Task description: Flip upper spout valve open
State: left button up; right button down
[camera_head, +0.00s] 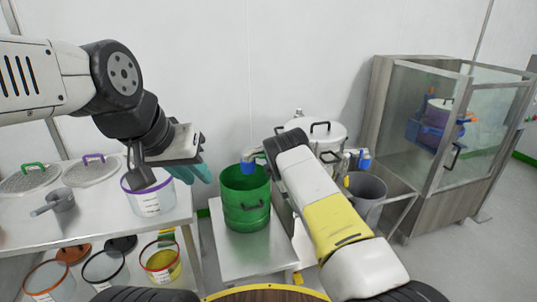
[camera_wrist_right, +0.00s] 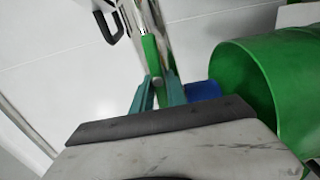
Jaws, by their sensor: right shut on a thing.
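The steel vessel (camera_head: 325,131) with a lid and black handle stands behind my right arm in the head view. A spout with a blue end (camera_head: 249,166) reaches left from it over a green drum (camera_head: 246,196). In the right wrist view, the green valve handle (camera_wrist_right: 151,52) lies along a shiny steel pipe. My right gripper (camera_wrist_right: 157,84) is shut on the lower end of this handle, its teal fingers on either side. The blue spout end (camera_wrist_right: 203,91) is just to the right. My left gripper (camera_head: 200,172) hangs by a purple-rimmed bucket (camera_head: 145,202); its jaw opening is unclear.
A second blue-ended spout (camera_head: 365,160) is on the right, near a grey bin (camera_head: 366,192). A glass-walled cabinet (camera_head: 410,135) stands further right. The left table (camera_head: 92,228) holds sieves and a scoop, with several buckets below. The drum stands on a steel stand (camera_head: 240,262).

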jog(key=c, duration=1.3)
grip_release()
jog(key=shift+v, duration=3.9)
jog(key=shift+r, duration=0.1)
